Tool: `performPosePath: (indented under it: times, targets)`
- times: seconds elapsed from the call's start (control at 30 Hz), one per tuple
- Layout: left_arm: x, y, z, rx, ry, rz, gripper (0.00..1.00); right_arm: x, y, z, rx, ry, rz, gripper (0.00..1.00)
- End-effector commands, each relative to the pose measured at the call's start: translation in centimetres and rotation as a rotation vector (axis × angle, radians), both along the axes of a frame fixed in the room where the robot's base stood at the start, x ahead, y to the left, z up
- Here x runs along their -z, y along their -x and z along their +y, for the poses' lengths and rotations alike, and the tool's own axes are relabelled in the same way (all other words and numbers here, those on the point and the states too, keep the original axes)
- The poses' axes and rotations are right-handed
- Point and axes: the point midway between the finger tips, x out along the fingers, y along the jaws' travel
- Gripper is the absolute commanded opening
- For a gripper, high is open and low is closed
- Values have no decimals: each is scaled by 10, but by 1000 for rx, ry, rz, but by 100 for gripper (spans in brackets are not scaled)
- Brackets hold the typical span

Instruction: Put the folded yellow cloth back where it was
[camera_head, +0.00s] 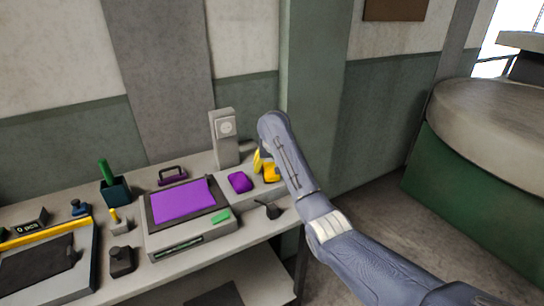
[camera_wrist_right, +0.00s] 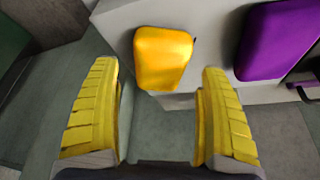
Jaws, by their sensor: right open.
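The folded yellow cloth (camera_wrist_right: 163,57) lies on a pale grey raised surface (camera_wrist_right: 205,22), close to its edge. It also shows in the head view (camera_head: 271,174), partly hidden by my right gripper and arm. My right gripper (camera_wrist_right: 159,72) is open, with its two ribbed yellow fingers apart and nothing between them. The cloth shows beyond the fingertips, and I see no contact. In the head view one yellow finger (camera_head: 257,161) shows just behind the cloth. My left gripper is out of view.
A folded purple cloth (camera_head: 239,182) lies beside the yellow one. A grey device (camera_head: 224,140) stands behind them. A dark object with a thin handle (camera_head: 268,210) sits in front. A purple-topped press (camera_head: 182,202) stands to the left. The bench's right edge is close by.

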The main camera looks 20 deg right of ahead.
Motion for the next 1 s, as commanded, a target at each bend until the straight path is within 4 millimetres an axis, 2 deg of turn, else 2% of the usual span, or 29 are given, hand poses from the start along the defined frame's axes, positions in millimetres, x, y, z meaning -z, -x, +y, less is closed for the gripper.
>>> performPosePath:
  times: [0.2, 0.5, 0.7, 1.0]
  targets:
    - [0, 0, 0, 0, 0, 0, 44, -35, 13, 4, -2, -3, -4, 79]
    - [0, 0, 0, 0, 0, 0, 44, -69, 27, 7, -1, -2, -2, 79]
    - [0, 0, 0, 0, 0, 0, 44, -79, 32, 6, 0, -2, -2, 79]
    - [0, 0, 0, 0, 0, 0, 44, -81, 33, 6, 1, 1, -1, 79]
